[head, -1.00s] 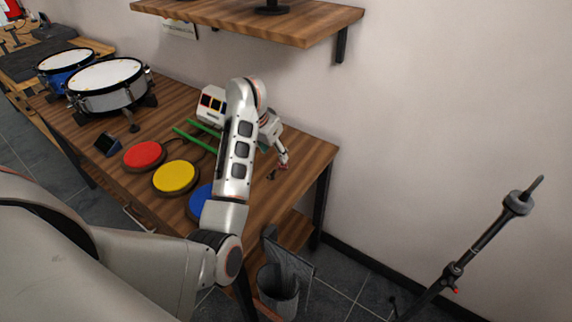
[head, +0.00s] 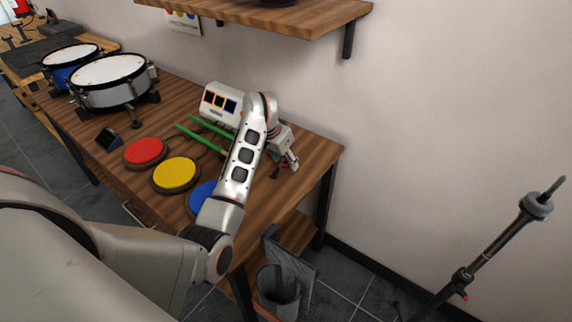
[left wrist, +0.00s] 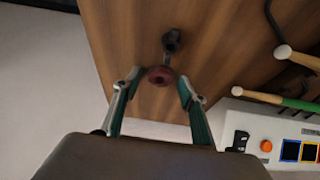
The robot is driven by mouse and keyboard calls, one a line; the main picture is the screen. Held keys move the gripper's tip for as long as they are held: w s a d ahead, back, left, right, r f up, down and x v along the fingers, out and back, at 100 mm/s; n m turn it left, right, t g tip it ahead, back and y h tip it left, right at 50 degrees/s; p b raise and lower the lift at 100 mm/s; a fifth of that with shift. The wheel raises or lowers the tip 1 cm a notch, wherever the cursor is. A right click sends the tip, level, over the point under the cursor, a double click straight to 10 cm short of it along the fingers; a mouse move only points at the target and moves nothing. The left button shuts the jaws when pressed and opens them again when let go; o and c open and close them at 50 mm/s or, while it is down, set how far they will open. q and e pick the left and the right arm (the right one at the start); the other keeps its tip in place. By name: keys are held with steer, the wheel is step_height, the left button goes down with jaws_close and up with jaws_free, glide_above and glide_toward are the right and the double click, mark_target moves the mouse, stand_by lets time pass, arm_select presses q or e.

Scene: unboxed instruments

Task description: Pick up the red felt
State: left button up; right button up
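The red felt (left wrist: 160,76) is a small dark red round piece in the left wrist view, low between my fingertips. A dark metal piece (left wrist: 172,40) stands just beyond it; whether they touch is not clear. My left gripper (left wrist: 161,84) is open, with one green-padded finger on each side of the felt and a small gap showing at each side. In the head view my left gripper (head: 290,165) is low over the right end of the wooden table (head: 312,160). The felt cannot be made out clearly there. My right gripper is not in view.
A white box with coloured squares (head: 221,101) and green drumsticks (head: 203,139) lie left of my gripper. Red (head: 145,151), yellow (head: 176,173) and blue (head: 201,195) pads sit nearer the front. A shelf (head: 290,20) hangs above.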

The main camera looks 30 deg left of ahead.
mark_target(284, 164)
arm_select(q)
steer(key=c, duration=0.5)
steer(key=shift+r+p, duration=1.1)
steer(key=shift+r, duration=3.9)
